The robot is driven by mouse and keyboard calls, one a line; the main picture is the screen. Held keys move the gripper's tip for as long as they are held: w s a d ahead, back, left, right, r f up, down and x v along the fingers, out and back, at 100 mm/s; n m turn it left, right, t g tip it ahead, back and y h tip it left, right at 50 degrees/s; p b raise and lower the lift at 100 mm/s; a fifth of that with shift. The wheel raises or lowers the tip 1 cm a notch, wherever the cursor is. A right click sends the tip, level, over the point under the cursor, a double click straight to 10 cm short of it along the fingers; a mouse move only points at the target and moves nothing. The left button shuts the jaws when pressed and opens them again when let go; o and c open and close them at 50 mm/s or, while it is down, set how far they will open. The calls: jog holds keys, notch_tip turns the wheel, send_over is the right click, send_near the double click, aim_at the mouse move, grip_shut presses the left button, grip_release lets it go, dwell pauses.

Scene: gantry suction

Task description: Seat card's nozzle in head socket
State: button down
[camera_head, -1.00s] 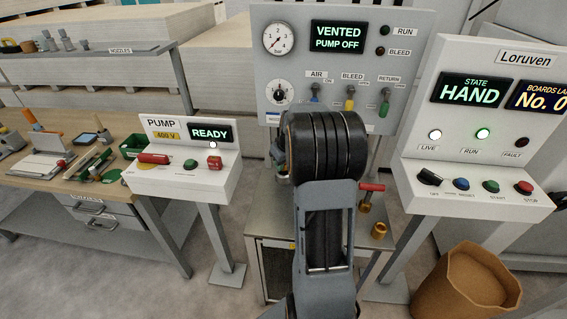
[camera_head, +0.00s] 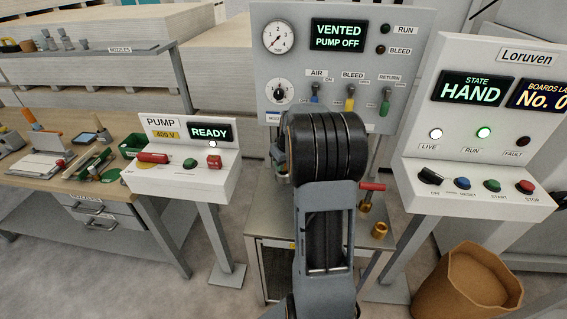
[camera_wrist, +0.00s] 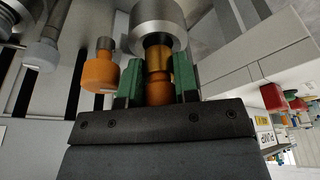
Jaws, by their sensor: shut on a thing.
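In the wrist view my gripper (camera_wrist: 159,82) has its green-padded fingers shut on a nozzle (camera_wrist: 158,91) with a brass upper part and an orange-brown lower part. The nozzle stands between the pads, in line with a round metal socket (camera_wrist: 157,12) directly beyond it. The brass top reaches the socket's dark mouth; I cannot tell how deep it sits. In the head view my arm hides the gripper, the held nozzle and the socket. The task's card is not clearly visible.
Another orange nozzle (camera_wrist: 100,72) hangs close left of my fingers, with a grey one (camera_wrist: 42,50) farther left. A red-handled valve (camera_head: 368,192) and a brass fitting (camera_head: 379,230) stand right of my arm. The control panel (camera_head: 418,50) reads vented, pump off.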

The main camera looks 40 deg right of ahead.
jog(key=shift+f+b, duration=0.5)
jog(key=shift+f, duration=0.25)
jog(key=c, duration=0.9)
grip_release()
jog(key=shift+o, duration=0.6)
jog(key=shift+a+r, duration=0.1)
jog(key=shift+a, duration=0.05)
jog(key=shift+s+d+r, duration=0.1)
jog(key=shift+d+r, duration=0.1)
jog(key=shift+r, duration=0.15)
jog(key=b+v, duration=0.1)
jog(key=v, duration=1.2)
jog(key=shift+a, duration=0.25)
